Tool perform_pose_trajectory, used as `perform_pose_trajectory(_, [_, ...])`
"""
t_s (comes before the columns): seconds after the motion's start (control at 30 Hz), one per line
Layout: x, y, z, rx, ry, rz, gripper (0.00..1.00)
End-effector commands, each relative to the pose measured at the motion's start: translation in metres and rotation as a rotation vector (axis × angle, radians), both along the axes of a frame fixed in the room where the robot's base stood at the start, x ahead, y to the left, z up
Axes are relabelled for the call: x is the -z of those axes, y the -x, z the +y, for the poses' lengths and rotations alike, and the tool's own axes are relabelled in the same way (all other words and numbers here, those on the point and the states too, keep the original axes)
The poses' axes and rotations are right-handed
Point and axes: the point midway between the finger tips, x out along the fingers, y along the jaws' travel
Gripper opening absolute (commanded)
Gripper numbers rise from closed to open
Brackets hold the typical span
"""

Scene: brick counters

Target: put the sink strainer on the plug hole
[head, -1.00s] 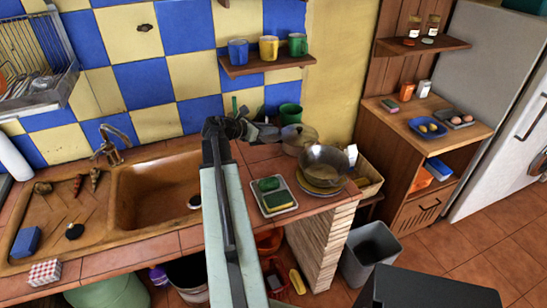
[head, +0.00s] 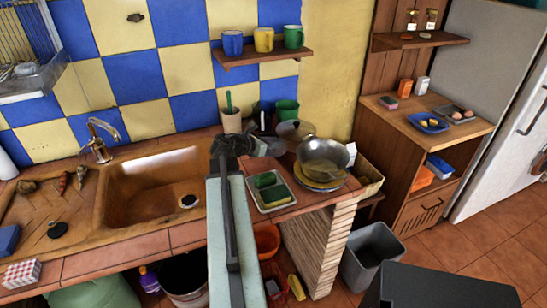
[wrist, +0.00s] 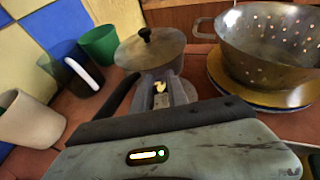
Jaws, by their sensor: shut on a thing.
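My gripper (head: 262,146) is over the counter to the right of the sink, beside the lidded pot. In the wrist view my gripper (wrist: 160,88) is closed on a small shiny thing (wrist: 160,87), seemingly the sink strainer; the jaws hide most of it. The plug hole (head: 188,201) is a dark spot with a pale rim in the floor of the brown sink basin (head: 145,205). My gripper is apart from it, to its right and farther back. A dark round thing with a knob (head: 58,229) lies on the draining board; I cannot tell what it is.
The lidded pot (wrist: 150,48) and a metal colander (head: 323,158) on plates stand close to my gripper. A tray with sponges (head: 268,192), a green cup (head: 287,110) and a pale pot (head: 231,120) are also near. The tap (head: 99,140) rises behind the basin, which is otherwise clear.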

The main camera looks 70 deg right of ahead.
Motion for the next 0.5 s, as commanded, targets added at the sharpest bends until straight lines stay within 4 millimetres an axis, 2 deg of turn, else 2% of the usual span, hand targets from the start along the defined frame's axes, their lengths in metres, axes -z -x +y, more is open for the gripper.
perform_pose_trajectory(0.23, [0.038, 0.000, 0.000, 0.000, 0.000, 0.000, 0.00])
perform_pose_trajectory(0.5, [0.035, -0.001, 0.000, -0.001, 0.000, 0.000, 0.00])
